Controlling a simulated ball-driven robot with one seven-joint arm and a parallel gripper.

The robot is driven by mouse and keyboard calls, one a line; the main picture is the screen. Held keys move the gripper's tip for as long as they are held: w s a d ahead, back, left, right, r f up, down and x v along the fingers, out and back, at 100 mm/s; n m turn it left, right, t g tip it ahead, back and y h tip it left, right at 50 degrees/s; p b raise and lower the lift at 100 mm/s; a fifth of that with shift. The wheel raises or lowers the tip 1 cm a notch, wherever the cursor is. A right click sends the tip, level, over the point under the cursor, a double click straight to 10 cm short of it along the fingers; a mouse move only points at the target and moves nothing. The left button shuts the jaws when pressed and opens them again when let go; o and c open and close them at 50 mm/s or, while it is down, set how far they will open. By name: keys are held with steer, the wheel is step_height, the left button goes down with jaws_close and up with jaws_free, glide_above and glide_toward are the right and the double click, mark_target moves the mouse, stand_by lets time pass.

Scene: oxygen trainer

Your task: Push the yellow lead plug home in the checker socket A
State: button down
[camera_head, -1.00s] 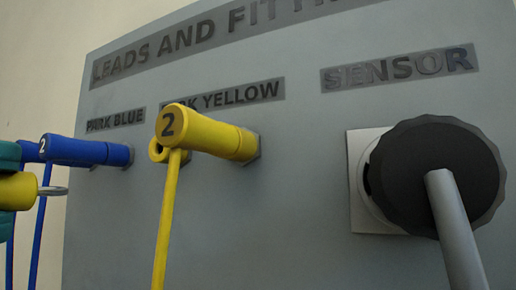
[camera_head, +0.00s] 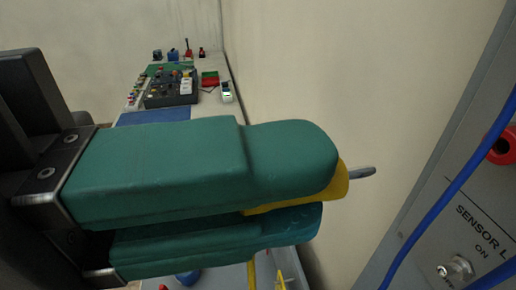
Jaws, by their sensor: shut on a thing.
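My gripper (camera_head: 320,190) fills the left and middle of the head view, its two green fingers one above the other. It is shut on the yellow lead plug (camera_head: 340,188). Most of the plug is hidden between the fingers; its yellow edge shows, and its metal pin (camera_head: 363,172) points right, toward a grey panel (camera_head: 425,215). The pin is apart from the panel. A red socket (camera_head: 505,146) is partly in view at the right edge, with no readable letter. I cannot tell which socket is A.
A blue lead (camera_head: 458,183) hangs across the grey panel. A metal toggle switch (camera_head: 457,268) sits low on it, by "SENSOR L" and "ON". A far bench (camera_head: 215,115) carries a dark control box (camera_head: 170,93). Yellow cable (camera_head: 281,272) shows below my gripper.

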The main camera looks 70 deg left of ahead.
steer(key=shift+r+p, duration=0.1)
steer(key=shift+p, duration=0.25)
steer(key=shift+w+d+p, duration=0.15)
steer(key=shift+w+p, duration=0.15)
steer(key=shift+w, duration=1.2)
steer(key=shift+w+d+p, duration=0.1)
steer(key=shift+w+p, duration=0.2)
steer(key=shift+w, duration=1.15)
steer(key=shift+p, duration=0.9)
steer(key=shift+w+d, duration=0.15)
steer(key=shift+w, duration=1.15)
steer(key=c, duration=1)
jaws_free()
steer(key=s, duration=0.3)
steer(key=s+b, duration=0.1)
steer(key=s, duration=0.3)
steer(key=s+a+b, duration=0.1)
steer(key=s, duration=0.2)
steer(key=shift+s, duration=0.35)
